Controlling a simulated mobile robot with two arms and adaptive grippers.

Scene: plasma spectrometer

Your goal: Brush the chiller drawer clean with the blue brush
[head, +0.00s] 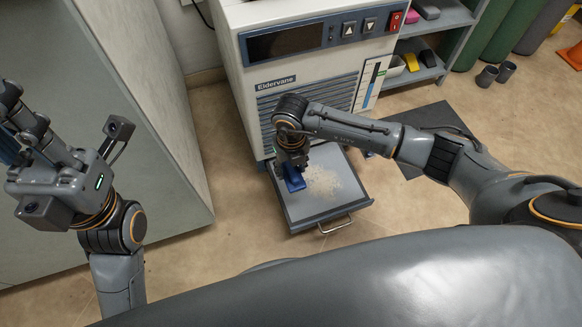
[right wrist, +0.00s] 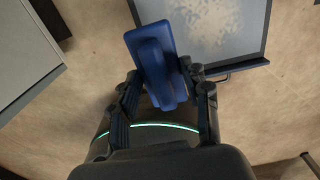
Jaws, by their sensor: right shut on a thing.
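The chiller (head: 300,60) is a white box with a dark display and the name Eldervane on its front. Its drawer (head: 345,212) is pulled out at the bottom, and pale dust (head: 325,184) lies on its floor, mostly at the middle and right. My right gripper (head: 292,165) is shut on the blue brush (head: 293,181) at the drawer's left side. In the right wrist view the blue brush (right wrist: 157,65) sits between the fingers, beside the dusty drawer floor (right wrist: 245,45); whether its bristles touch is hidden. My left gripper (head: 15,125) is at the far left, its fingers unclear.
A grey cabinet (head: 150,110) stands left of the chiller. A shelf (head: 435,75) with small coloured items is at the right, near green cylinders (head: 505,35) and two dark cups (head: 487,76). A dark mat (head: 430,118) lies on the floor. The drawer handle (head: 335,226) sticks out in front.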

